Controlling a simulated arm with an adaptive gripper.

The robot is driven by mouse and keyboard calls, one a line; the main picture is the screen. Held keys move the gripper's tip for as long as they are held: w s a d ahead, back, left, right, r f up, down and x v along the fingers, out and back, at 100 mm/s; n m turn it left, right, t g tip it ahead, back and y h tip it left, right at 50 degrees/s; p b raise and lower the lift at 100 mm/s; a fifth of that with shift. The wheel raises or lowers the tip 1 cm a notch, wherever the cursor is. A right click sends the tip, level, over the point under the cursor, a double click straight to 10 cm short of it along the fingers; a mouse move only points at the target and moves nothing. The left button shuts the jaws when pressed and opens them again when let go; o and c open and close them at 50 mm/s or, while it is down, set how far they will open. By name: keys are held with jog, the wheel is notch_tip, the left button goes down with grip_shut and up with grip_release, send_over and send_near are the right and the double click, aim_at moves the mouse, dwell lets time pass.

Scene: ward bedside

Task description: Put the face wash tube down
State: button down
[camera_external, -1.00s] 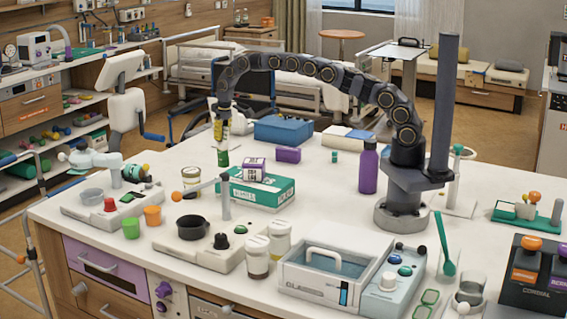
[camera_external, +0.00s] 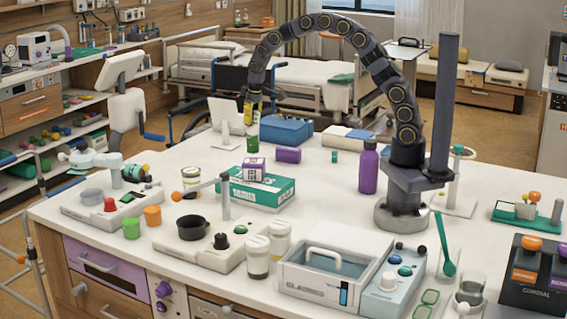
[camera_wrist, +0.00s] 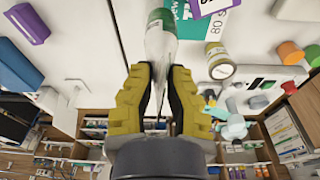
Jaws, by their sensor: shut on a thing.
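The face wash tube is pale with a green cap. It shows below my gripper in the external view, where its green end (camera_external: 252,144) points down. It also shows in the wrist view (camera_wrist: 161,42), between the yellow finger pads. My gripper (camera_external: 249,118) is shut on the tube, also seen in the wrist view (camera_wrist: 160,82). The tube looks held upright above the far left part of the white table (camera_external: 330,205).
A teal box (camera_external: 257,197) bears a small purple and white box (camera_external: 254,169). A purple box (camera_external: 288,155), a blue case (camera_external: 286,130) and a jar (camera_external: 191,181) stand nearby. A purple bottle (camera_external: 368,170) is farther right. Bare table shows between jar and blue case.

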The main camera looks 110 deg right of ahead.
aim_at(255, 124)
notch_tip(255, 124, up, 5)
jog(key=shift+r, duration=0.1)
jog(key=shift+s+a+n, duration=0.1)
jog(key=shift+a+n, duration=0.3)
jog(key=shift+n, duration=0.1)
jog(key=shift+s+a+n, duration=0.15)
jog(key=shift+a+n, duration=0.55)
jog(key=shift+n, duration=0.3)
jog(key=s+a+n+g+y, duration=0.1)
jog(key=s+a+n, duration=0.2)
jog(key=a+n, duration=1.1)
jog(key=s+a+n+g+y, duration=0.15)
jog(key=s+a+n, duration=0.45)
jog(key=n, duration=1.4)
notch_tip(255, 124, down, 18)
jog(key=w+a, duration=0.2)
jog(key=shift+a+r, duration=0.2)
jog(key=shift+w+f, duration=0.1)
